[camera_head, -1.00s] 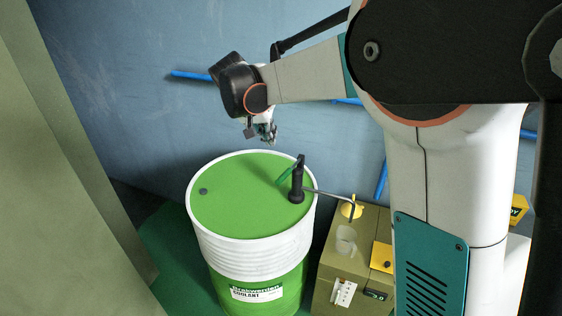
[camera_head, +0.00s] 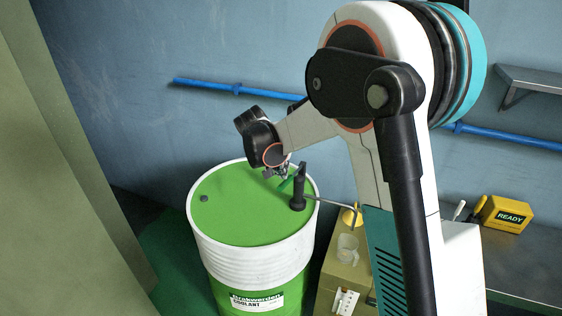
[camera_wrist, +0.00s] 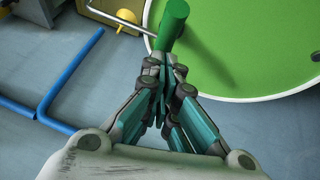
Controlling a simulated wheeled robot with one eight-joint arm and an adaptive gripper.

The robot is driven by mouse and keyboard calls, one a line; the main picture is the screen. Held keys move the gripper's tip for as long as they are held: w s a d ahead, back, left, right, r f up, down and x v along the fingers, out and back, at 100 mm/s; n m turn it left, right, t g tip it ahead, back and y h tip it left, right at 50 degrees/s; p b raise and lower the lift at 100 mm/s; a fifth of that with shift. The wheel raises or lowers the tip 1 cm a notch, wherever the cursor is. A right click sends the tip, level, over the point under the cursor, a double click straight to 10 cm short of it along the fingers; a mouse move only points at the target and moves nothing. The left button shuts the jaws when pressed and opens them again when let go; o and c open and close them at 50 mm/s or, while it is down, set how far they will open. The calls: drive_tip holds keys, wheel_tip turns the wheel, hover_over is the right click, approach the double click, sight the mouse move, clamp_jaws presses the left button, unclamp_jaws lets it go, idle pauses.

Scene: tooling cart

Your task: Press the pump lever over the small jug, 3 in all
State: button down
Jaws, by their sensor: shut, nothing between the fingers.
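The hand pump (camera_head: 298,188) stands upright on the green drum lid (camera_head: 240,215). Its green lever (camera_head: 285,185) slants down to the left of the black pump body. The lever also shows in the wrist view (camera_wrist: 172,24), directly beyond the fingertips. My gripper (camera_head: 277,175) is shut and empty, its tips at the lever; the fingers overlap the lever's near end in the wrist view (camera_wrist: 165,75), and I cannot tell whether they touch. The small clear jug (camera_head: 347,248) stands on the olive box right of the drum, below the pump's thin grey spout (camera_head: 335,203). Its fill level is unclear.
The olive box (camera_head: 335,272) has a yellow round part (camera_head: 351,215) behind the jug. A yellow box marked READY (camera_head: 505,214) sits on the bench at right. A blue pipe (camera_head: 205,85) runs along the wall. An olive panel (camera_head: 50,180) stands close at left.

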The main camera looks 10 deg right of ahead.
drive_tip(key=shift+f, duration=0.25)
wheel_tip(320, 180, down, 11)
drive_tip(key=s+a+t+h+b, duration=0.1)
drive_tip(key=s+t+h+b, duration=0.1)
drive_tip(key=b, duration=1)
drive_tip(key=shift+s+a+f+t+h, duration=0.2)
drive_tip(key=shift+s+a+t+h, duration=0.15)
drive_tip(key=shift+t, duration=0.15)
drive_tip(key=shift+s+f, duration=0.1)
